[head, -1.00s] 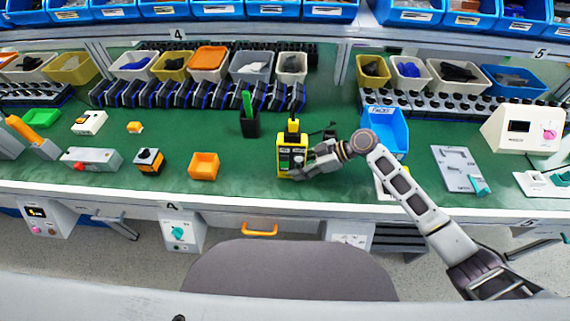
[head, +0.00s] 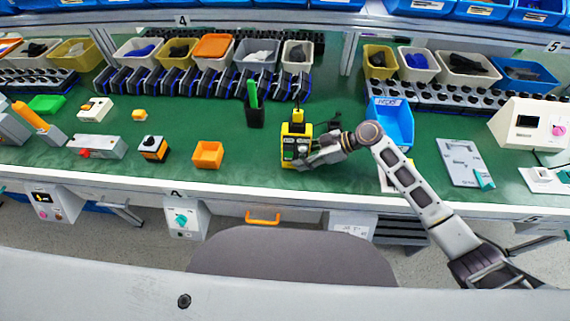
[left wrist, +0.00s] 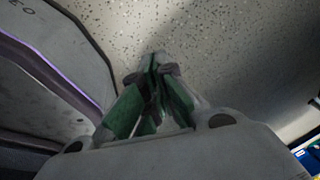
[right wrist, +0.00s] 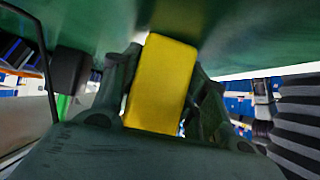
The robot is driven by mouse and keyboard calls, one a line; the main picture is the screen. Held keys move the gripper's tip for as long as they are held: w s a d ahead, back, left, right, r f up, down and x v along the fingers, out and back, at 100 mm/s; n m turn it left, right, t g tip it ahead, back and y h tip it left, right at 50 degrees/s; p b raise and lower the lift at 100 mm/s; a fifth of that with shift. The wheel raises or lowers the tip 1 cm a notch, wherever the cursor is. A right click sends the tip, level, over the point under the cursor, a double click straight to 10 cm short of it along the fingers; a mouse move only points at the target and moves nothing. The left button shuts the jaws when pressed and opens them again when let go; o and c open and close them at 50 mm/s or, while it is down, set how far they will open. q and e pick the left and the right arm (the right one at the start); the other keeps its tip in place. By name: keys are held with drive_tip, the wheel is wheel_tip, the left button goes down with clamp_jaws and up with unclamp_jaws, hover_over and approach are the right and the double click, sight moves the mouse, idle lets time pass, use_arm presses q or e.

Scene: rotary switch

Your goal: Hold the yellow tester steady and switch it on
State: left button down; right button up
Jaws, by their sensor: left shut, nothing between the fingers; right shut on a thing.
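The yellow tester (head: 287,155), with a dark front panel and a yellow-black top piece, stands upright on the green bench top. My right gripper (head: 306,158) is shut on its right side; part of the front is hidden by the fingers. In the right wrist view the tester's plain yellow side (right wrist: 162,82) sits between the two fingers (right wrist: 160,90). The state of its switch is too small to tell. My left gripper (left wrist: 155,90) shows only in the left wrist view, shut and empty above the speckled floor.
A black holder with a green item (head: 254,108) stands behind left of the tester. A grey plate (head: 464,162) lies far right. The bench front edge (head: 250,192) is clear, with a chair (head: 290,258) before it.

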sight(288, 151)
use_arm(q)
drive_tip(key=w+a+r+m+t, duration=0.15)
drive_tip(key=w+r+m, duration=0.25)
drive_tip(key=r+m, duration=0.4)
drive_tip(key=w+r+m+t, duration=0.2)
drive_tip(key=w+r+m, duration=0.3)
drive_tip(key=r, duration=0.5)
drive_tip(key=w+d+r+m+t+h, duration=0.1)
drive_tip(key=w+d+r+m+h, duration=0.1)
drive_tip(key=d+r, duration=0.7)
drive_tip(key=w+d+r+m+t+h, duration=0.2)
drive_tip(key=d+r, duration=0.7)
drive_tip(key=r, duration=0.9)
drive_tip(key=w+d+r+m+t+h, duration=0.2)
drive_tip(key=w+d+r+h, duration=0.3)
drive_tip(key=d+r+h, duration=0.4)
wheel_tip(288, 151, up, 5)
drive_tip(key=shift+d+r+m, duration=0.15)
drive_tip(key=shift+r+m, duration=0.05)
drive_tip(key=shift+m, duration=0.3)
drive_tip(key=shift+w+d, duration=0.2)
drive_tip(key=shift+w, duration=0.05)
drive_tip(key=shift+w+a+x, duration=0.35)
drive_tip(key=shift+x, duration=1.7)
drive_tip(key=shift+w+a+x, duration=0.3)
drive_tip(key=shift+w+x, duration=0.05)
drive_tip(key=shift+x, duration=1.65)
drive_tip(key=shift+w+a+x, duration=0.35)
drive_tip(key=shift+x, duration=1.7)
